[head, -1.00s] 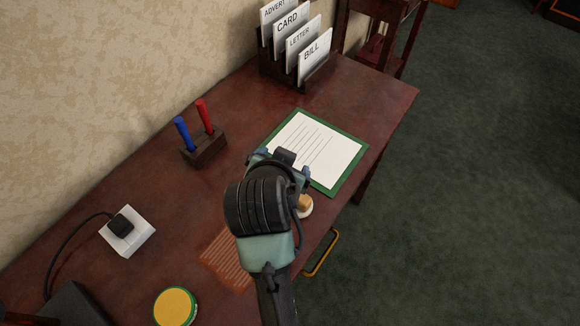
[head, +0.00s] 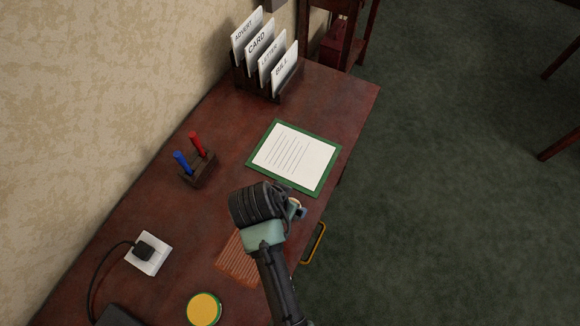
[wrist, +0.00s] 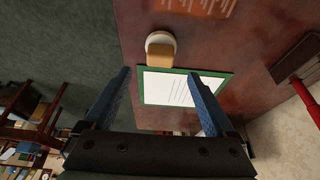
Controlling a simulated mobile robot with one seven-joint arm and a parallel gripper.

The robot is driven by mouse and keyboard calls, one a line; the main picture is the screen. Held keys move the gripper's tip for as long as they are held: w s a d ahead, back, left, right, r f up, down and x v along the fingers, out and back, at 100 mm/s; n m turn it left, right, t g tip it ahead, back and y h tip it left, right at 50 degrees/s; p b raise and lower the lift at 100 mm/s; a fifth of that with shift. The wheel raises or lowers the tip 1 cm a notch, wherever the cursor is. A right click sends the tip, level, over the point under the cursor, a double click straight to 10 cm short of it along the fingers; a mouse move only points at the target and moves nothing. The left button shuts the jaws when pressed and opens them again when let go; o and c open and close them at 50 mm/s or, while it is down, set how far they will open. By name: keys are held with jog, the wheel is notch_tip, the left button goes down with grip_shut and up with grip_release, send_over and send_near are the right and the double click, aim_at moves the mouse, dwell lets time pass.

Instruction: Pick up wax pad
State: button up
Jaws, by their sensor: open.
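The wax pad appears to be the round white pad with a tan wooden grip (wrist: 160,47) in the wrist view. It rests on the desk just beyond my fingertips, roughly in line with the gap between them. My gripper (wrist: 159,73) is open, with its two blue fingers apart and nothing between them. In the head view my wrist covers most of the gripper and nearly all of the pad, close to the desk's front edge. I cannot tell the exact height of the fingers above the desk.
A green-edged writing sheet (head: 294,156) lies beyond the gripper. A yellow round tin (head: 204,309) and a streaked orange-brown patch (head: 236,262) are nearer. A pen stand (head: 199,171), letter rack (head: 270,86) and plug socket (head: 149,253) line the wall side. A brass handle (head: 315,243) projects in front.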

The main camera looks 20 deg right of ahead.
jog(key=x, duration=0.7)
jog(key=shift+f, duration=0.15)
grip_shut()
notch_tip(320, 180, up, 10)
jog(key=shift+r, duration=0.1)
dwell(0.7)
jog(key=c, duration=0.7)
grip_release()
jog(key=c, duration=0.6)
